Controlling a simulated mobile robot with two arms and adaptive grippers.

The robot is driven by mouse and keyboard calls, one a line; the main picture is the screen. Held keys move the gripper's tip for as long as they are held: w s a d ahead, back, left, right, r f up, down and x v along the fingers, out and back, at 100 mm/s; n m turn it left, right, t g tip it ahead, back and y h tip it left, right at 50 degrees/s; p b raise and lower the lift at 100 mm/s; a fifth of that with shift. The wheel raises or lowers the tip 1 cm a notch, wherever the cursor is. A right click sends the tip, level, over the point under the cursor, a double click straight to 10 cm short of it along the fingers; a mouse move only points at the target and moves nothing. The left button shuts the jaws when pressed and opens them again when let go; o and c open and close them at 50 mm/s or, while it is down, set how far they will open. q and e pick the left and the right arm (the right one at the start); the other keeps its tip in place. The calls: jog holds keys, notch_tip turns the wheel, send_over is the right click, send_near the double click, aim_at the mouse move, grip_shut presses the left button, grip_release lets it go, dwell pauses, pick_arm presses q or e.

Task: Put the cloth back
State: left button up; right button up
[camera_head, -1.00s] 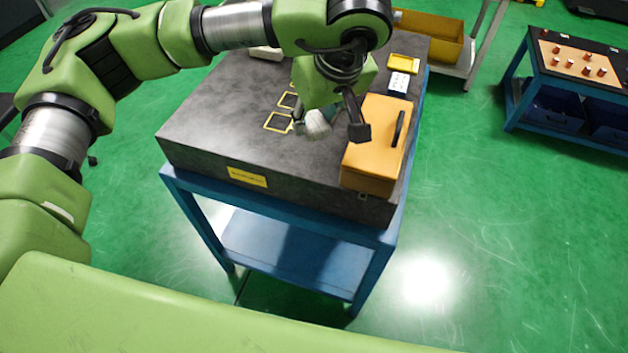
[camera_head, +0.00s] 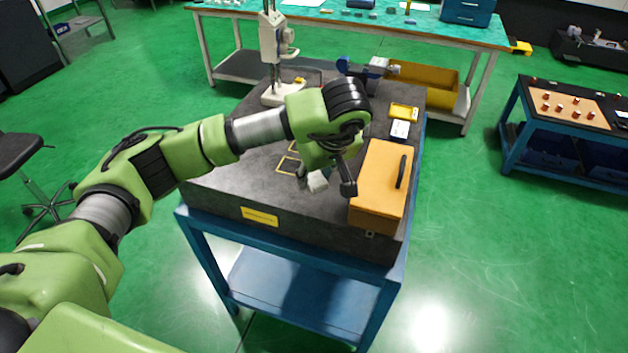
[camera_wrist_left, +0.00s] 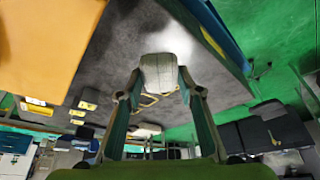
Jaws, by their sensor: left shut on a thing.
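My left gripper (camera_head: 325,181) is over the dark granite plate (camera_head: 228,188), just left of the orange box with a black handle (camera_head: 378,188). It is shut on a pale grey-white cloth (camera_head: 317,182). In the left wrist view the cloth (camera_wrist_left: 163,72) shows as a folded pad between the two fingertips. The head view does not clearly show whether it touches the plate. Yellow outlined squares (camera_head: 289,165) are marked on the plate, left of and behind the gripper. My right gripper is not in view.
A white stand with a column (camera_head: 272,45) and a blue clamp-like device (camera_head: 365,70) stand at the plate's back. A yellow tray (camera_head: 404,112) and white card (camera_head: 400,130) lie behind the orange box. A bench (camera_head: 345,25) stands beyond; a stool (camera_head: 22,160) is left.

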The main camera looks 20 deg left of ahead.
aim_at(314, 186)
pick_arm(q)
jog(key=shift+w+a+f, duration=0.2)
jog(key=shift+w+f, duration=0.15)
jog(key=shift+f, duration=0.1)
jog(key=shift+w+a+f, duration=0.15)
jog(key=shift+w+f, duration=0.15)
jog(key=shift+f, duration=0.15)
notch_tip(314, 186, down, 3)
jog(key=shift+w+f+p, duration=0.15)
jog(key=shift+p, duration=0.55)
jog(key=shift+a+f, duration=0.1)
jog(key=shift+f, duration=0.05)
jog(key=shift+f+b, duration=0.25)
jog(key=shift+b, duration=0.1)
jog(key=o, duration=1.1)
jog(key=shift+r, duration=0.1)
jog(key=shift+c, duration=0.2)
